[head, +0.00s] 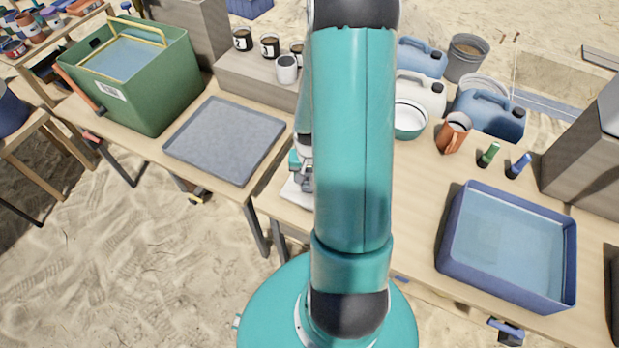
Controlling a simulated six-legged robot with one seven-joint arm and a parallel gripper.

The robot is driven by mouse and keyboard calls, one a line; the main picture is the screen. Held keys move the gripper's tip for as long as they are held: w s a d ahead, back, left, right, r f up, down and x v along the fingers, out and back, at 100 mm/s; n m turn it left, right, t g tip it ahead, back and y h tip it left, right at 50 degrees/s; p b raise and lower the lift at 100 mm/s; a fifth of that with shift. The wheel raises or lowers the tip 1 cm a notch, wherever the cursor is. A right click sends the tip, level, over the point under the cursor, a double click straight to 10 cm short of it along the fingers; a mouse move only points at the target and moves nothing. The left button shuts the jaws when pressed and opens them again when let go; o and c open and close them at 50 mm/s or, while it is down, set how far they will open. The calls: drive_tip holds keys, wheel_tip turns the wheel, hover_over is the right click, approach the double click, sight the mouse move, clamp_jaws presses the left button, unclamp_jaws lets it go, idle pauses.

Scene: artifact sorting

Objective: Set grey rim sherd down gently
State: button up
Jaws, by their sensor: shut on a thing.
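My teal arm runs down the middle of the head view and covers most of my gripper (307,184). Only a grey and teal edge of the gripper shows left of the arm, low over the table. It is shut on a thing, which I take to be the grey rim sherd. The sherd itself cannot be made out behind the arm. A flat white thing (296,194) lies on the table by the gripper, partly hidden.
A shallow grey tray (172,147) lies left, beside a green crate (160,95).

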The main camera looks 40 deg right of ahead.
sight(309, 182)
drive_tip(key=shift+f, duration=0.45)
drive_tip(key=o, duration=1)
drive_tip(key=shift+f, duration=0.1)
wheel_tip(309, 182, up, 12)
drive_tip(key=shift+r, duration=0.25)
drive_tip(key=s+a+r+n+t, duration=0.2)
drive_tip(key=a+r+n, duration=0.1)
drive_tip(key=a+r, duration=0.4)
drive_tip(key=s+a+r+n+t, duration=0.1)
drive_tip(key=a+r+n, duration=0.2)
drive_tip(key=a+r, duration=0.5)
drive_tip(key=s+a+r+n+t, duration=0.2)
drive_tip(key=a+r+n, duration=0.1)
drive_tip(key=a+r, duration=0.5)
drive_tip(key=shift+s+a+r+n+t, duration=0.15)
drive_tip(key=shift+r, duration=0.5)
drive_tip(key=shift+s+a+r+n+t, duration=0.1)
drive_tip(key=shift+s+r+n+t, duration=0.05)
drive_tip(key=shift+r, duration=0.45)
